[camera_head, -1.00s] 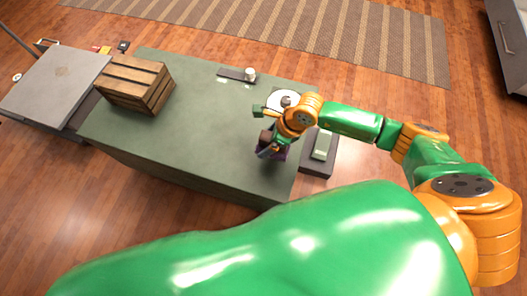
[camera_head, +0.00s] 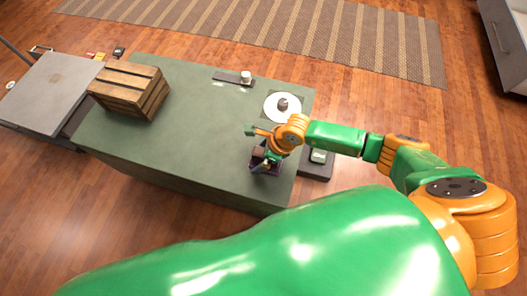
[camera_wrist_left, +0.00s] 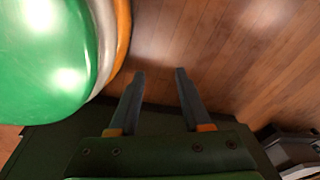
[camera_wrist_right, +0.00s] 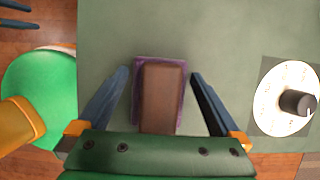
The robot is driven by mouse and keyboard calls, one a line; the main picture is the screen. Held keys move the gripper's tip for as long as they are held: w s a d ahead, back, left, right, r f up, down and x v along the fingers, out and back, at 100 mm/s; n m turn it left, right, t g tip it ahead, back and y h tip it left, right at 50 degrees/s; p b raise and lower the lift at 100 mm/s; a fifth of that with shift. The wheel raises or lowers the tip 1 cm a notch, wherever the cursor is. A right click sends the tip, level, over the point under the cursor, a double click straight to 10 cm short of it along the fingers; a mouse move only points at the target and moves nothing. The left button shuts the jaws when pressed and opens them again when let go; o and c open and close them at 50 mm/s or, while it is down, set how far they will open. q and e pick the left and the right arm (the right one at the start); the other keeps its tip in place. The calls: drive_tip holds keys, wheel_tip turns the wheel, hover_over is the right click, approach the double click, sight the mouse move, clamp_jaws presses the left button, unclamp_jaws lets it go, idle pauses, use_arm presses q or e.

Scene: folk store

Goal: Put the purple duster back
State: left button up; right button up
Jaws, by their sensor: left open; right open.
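The purple duster shows in the right wrist view as a brown block (camera_wrist_right: 161,98) with a purple rim, lying on the green counter top. In the head view the duster (camera_head: 257,166) is near the counter's right front edge, partly hidden by my right gripper. My right gripper (camera_wrist_right: 160,73) is open, with one finger on each side of the duster and a visible gap on both sides. My left gripper (camera_wrist_left: 159,72) is open and empty, with wooden floor behind its fingers. It is not seen in the head view.
A white round dial plate with a dark knob (camera_head: 283,104) sits on the counter (camera_head: 195,130) behind my right wrist. A wooden crate (camera_head: 128,90) stands at the counter's left. A dark strip with a small white cup (camera_head: 245,77) lies at the back. The middle is clear.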

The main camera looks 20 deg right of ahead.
drive_tip(key=p+v, duration=0.3)
drive_tip(key=v, duration=0.8)
drive_tip(key=shift+r+p, duration=0.15)
drive_tip(key=shift+p, duration=0.25)
drive_tip(key=shift+d+r, duration=0.1)
drive_tip(key=shift+r, duration=0.2)
use_arm(q)
drive_tip(key=shift+g, duration=0.4)
drive_tip(key=s+d+r, duration=0.1)
drive_tip(key=r, duration=0.1)
drive_tip(key=s+d+r, duration=0.1)
drive_tip(key=s, duration=0.1)
drive_tip(key=shift+d+r, duration=0.2)
drive_tip(key=shift+r, duration=0.2)
drive_tip(key=shift+w, duration=0.15)
use_arm(e)
drive_tip(key=shift+s, duration=0.1)
